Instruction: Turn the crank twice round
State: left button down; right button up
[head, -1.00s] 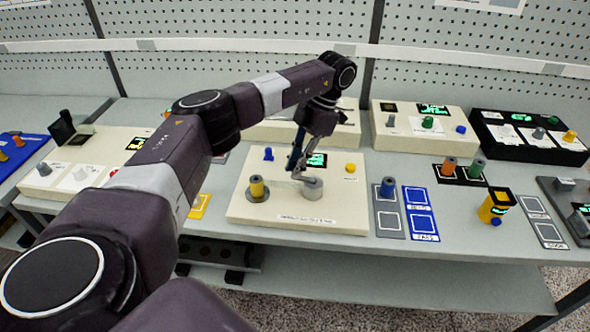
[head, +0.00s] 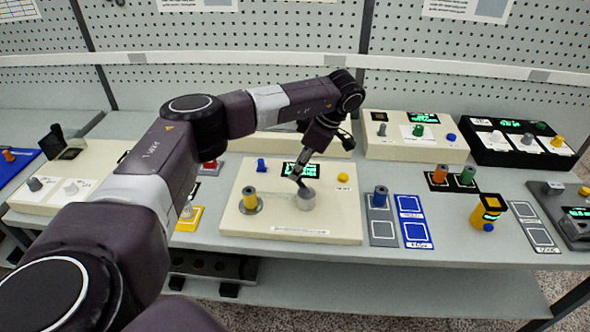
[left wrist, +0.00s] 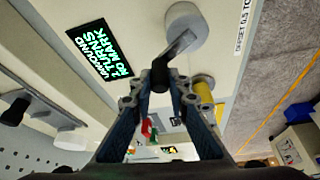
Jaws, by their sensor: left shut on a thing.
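The crank is a grey round hub (head: 306,200) with a short dark arm, on a cream board (head: 235,222) in the middle of the bench. In the left wrist view the hub (left wrist: 185,28) is at the top, and the crank arm (left wrist: 176,46) runs from it down to my fingertips. My left gripper (head: 299,181) is shut on the crank's handle end, just behind and left of the hub; the fingers also show in the left wrist view (left wrist: 160,82). The handle is mostly hidden between them. A lit display (left wrist: 99,45) reads "UNWOUND 2 TURNS NO MARK". My right gripper is out of view.
On the same board are a yellow spool (head: 249,198) on a grey disc, a blue peg (head: 261,165) and a yellow button (head: 343,177). Other device boards crowd the bench behind and beside.

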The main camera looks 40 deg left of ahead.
pick_arm(q)
jog(key=shift+w+m, duration=0.15)
jog(key=shift+m, duration=0.25)
jog(key=c, duration=1.8)
grip_release()
jog(key=shift+c, duration=0.2)
jog(key=shift+d+r, duration=0.1)
jog(key=v, duration=1.2)
